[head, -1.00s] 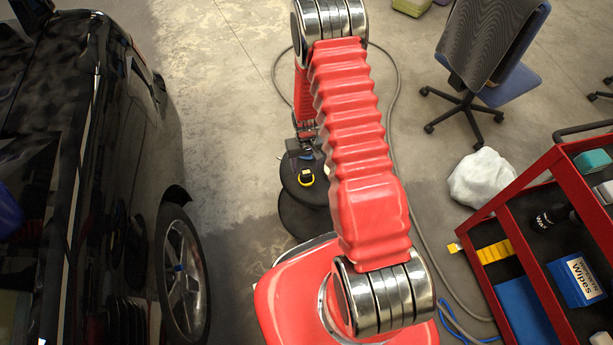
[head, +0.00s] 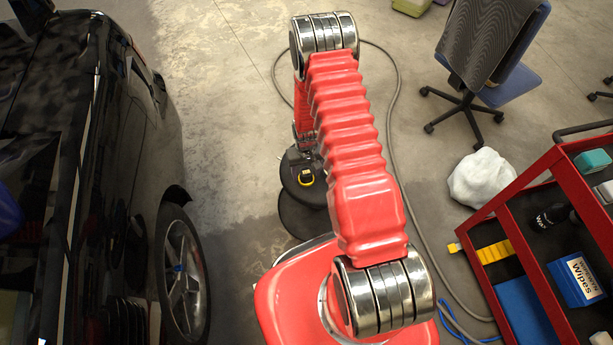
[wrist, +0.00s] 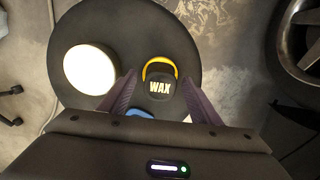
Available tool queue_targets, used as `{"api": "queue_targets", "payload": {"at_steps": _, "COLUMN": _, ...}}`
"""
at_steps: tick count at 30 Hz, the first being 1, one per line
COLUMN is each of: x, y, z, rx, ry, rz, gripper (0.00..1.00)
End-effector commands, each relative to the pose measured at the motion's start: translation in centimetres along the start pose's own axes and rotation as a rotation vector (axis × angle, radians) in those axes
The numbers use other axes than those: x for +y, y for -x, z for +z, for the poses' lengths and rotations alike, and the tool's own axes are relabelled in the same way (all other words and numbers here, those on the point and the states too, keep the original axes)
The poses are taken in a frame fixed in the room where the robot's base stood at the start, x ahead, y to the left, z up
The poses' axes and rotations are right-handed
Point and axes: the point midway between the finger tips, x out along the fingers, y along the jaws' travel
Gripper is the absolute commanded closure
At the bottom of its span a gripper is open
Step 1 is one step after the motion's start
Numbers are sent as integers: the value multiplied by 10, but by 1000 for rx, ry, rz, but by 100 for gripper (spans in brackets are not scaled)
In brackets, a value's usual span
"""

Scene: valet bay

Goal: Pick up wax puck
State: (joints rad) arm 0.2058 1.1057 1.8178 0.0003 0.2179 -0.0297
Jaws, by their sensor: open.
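The wax puck (wrist: 165,90) is dark with a yellow rim band and a white "WAX" label. It sits on a dark round stool top (wrist: 115,30). In the head view my gripper is mostly hidden behind the arm and small.
A white round thing (wrist: 90,69) and a partly hidden blue thing (wrist: 140,113) are also on the stool. A black car (head: 110,150) stands at left. A red cart (head: 500,210), white bag (head: 481,178) and office chair (head: 490,60) are at right. A grey hose (head: 398,130) lies on the floor.

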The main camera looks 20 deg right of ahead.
Motion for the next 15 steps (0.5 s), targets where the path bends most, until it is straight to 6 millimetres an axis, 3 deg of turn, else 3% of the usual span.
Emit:
{"api": "queue_targets", "payload": {"at_steps": 12, "x": 0, "y": 0, "z": 0, "rx": 0, "ry": 0, "rz": 0, "gripper": 42}}
{"api": "queue_targets", "payload": {"at_steps": 15, "x": 0, "y": 0, "z": 0, "rx": 0, "ry": 0, "rz": 0, "gripper": 49}}
